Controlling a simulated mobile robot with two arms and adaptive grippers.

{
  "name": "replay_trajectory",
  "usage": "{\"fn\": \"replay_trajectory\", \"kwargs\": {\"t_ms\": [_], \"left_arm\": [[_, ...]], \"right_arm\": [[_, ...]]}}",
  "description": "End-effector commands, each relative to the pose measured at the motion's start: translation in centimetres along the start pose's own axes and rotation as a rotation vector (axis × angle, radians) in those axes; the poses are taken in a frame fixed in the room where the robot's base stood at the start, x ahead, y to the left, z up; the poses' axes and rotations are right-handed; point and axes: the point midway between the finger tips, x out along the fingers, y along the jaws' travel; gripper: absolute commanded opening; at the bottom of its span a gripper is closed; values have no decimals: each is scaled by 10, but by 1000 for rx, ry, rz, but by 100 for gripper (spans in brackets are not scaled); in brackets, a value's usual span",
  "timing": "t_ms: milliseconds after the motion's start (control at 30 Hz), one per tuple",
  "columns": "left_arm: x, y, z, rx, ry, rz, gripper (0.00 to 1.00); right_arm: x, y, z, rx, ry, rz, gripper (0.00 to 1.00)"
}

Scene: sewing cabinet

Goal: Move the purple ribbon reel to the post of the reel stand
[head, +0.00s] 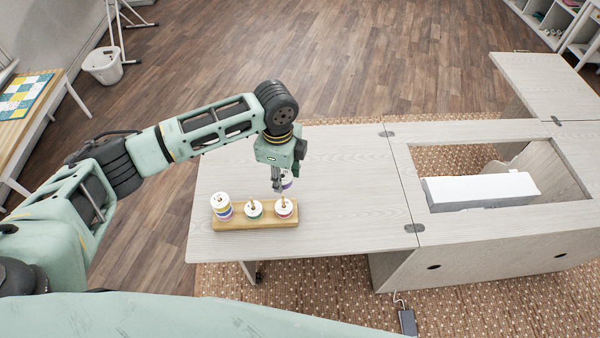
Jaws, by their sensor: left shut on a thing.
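The reel stand (234,225) is a wooden bar with three posts near the front left of the table. My left gripper (281,184) is above and just behind the right post, shut on a purple ribbon reel (288,182). The fingers partly hide this reel, and it appears apart from the stand. My right gripper is out of view.
The pale wooden table (350,190) is clear right of the stand. Farther right is a cabinet opening with a white block (480,190) in it. A side leaf (545,85) extends at the back right. A white bin (103,66) stands on the floor.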

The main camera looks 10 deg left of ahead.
Motion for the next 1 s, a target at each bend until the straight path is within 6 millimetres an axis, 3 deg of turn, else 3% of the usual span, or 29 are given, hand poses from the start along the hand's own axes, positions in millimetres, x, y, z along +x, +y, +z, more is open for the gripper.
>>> {"fn": "replay_trajectory", "kwargs": {"t_ms": [267,533,600,1000], "left_arm": [[22,0,0,1,0,-1,16],[59,0,0,2,0,-1,16],[48,0,0,2,0,-2,16],[57,0,0,1,0,0,16]], "right_arm": [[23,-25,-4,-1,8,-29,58],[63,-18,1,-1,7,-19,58],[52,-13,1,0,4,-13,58],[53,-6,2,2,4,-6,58]]}}
